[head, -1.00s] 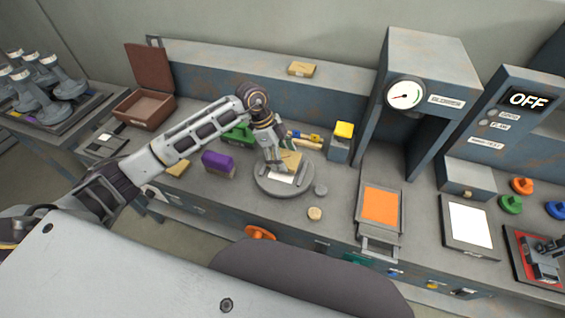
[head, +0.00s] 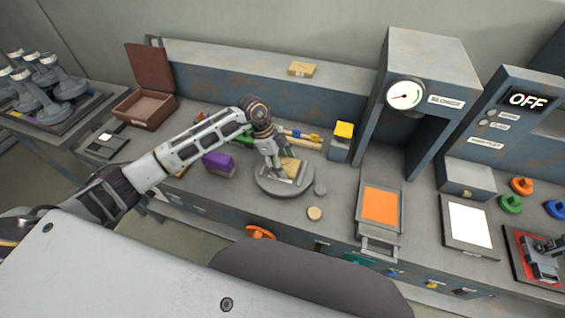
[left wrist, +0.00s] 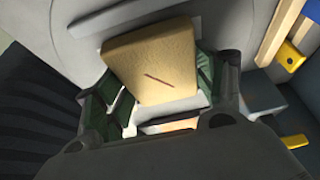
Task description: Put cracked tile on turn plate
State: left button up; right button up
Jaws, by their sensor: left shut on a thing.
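A tan square tile (head: 291,166) with a thin dark crack line is in my left gripper (head: 283,170), over the round grey turn plate (head: 270,191). In the left wrist view the tile (left wrist: 150,55) is tilted between the green-padded fingers (left wrist: 165,100), its cracked face towards the camera. The turn plate (left wrist: 75,40) fills much of the background there. A pale patch on the plate is partly hidden by the gripper and tile. I cannot tell whether the tile touches the plate. My right gripper is not in view.
A purple block (head: 219,164) is left, partly behind my arm. Tools (head: 303,140) and a yellow-topped block (head: 343,130) stand behind. An orange pad (head: 381,201) lies right.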

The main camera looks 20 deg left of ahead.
pick_arm(q)
jog(key=o, duration=1.2)
jog(key=shift+f, duration=0.1)
jog(key=b+v, duration=0.1)
jog(key=v, duration=1.1)
